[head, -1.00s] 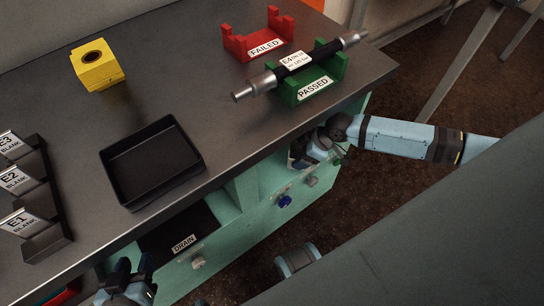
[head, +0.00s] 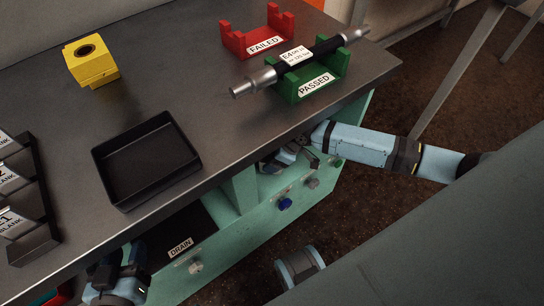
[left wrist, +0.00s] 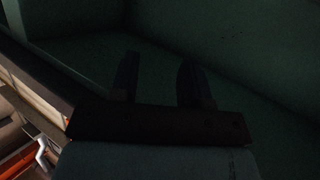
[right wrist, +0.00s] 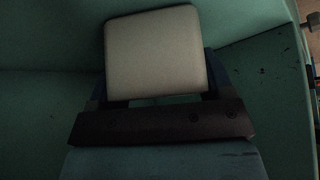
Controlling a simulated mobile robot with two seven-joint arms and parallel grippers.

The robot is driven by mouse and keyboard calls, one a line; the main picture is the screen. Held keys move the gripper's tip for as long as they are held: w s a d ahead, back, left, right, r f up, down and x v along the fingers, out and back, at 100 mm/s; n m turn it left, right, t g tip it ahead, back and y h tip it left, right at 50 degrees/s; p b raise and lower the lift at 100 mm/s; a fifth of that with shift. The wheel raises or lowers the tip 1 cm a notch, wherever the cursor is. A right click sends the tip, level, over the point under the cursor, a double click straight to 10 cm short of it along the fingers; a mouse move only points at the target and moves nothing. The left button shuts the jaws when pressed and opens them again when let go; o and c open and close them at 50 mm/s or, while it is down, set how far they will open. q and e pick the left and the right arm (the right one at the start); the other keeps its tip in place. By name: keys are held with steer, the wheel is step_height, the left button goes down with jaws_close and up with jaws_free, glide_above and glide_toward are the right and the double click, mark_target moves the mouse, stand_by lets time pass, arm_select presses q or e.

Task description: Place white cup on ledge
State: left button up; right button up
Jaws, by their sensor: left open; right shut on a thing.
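The white cup (right wrist: 153,52) shows in the right wrist view as a pale, squarish face with rounded corners. My right gripper (right wrist: 156,88) is shut on it, one finger at each side. In the head view my right gripper (head: 290,154) is under the bench's front edge, above the green panel with knobs, and the cup cannot be made out there. Green surfaces (right wrist: 50,100) lie around the cup; I cannot tell which is the ledge or whether the cup touches it. My left gripper (left wrist: 158,75) is open and empty in a dark green recess; it shows at lower left (head: 112,268) in the head view.
Blank holders (head: 35,250) stand at left. The green front panel (head: 255,215) has knobs and a DRAIN label.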

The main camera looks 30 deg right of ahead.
steer(key=shift+f, duration=0.2)
steer(key=o, duration=0.9)
steer(key=shift+r, duration=0.15)
